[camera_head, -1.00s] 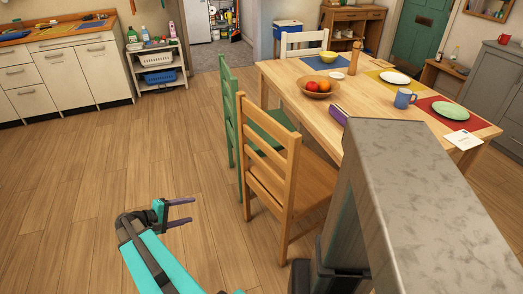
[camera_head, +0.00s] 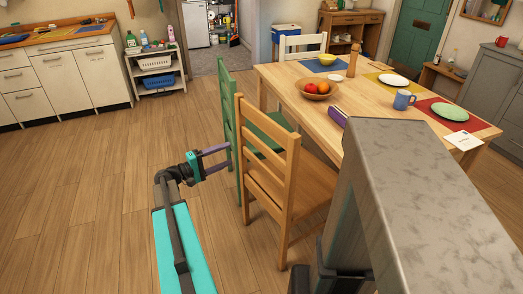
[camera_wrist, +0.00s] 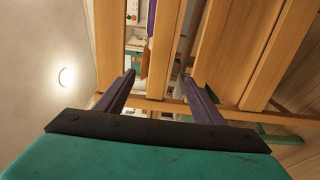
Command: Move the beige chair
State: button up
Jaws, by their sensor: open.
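The beige wooden chair (camera_head: 290,185) stands at the near left side of the table, its slatted back towards my arm. My gripper (camera_head: 229,156) is open and empty, to the left of the chair back at about mid-height, fingers pointing right towards it. In the wrist view the picture is turned sideways. The chair's back slats (camera_wrist: 215,60) run up and down there, and one slat appears between the open fingers of my gripper (camera_wrist: 158,80). I cannot tell whether the fingertips reach past it or touch it.
A green chair (camera_head: 230,105) stands just behind the beige one. The dining table (camera_head: 290,75) holds a fruit bowl (camera_head: 317,92), plates and a blue mug (camera_head: 403,99). A cream chair (camera_head: 303,43) stands at the far end. The wooden floor (camera_head: 80,190) on the left is clear.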

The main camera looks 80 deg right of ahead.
aim_at(255, 144)
jog(key=shift+s, duration=0.1)
jog(key=x, duration=1.6)
jog(key=shift+f, duration=0.1)
grip_shut()
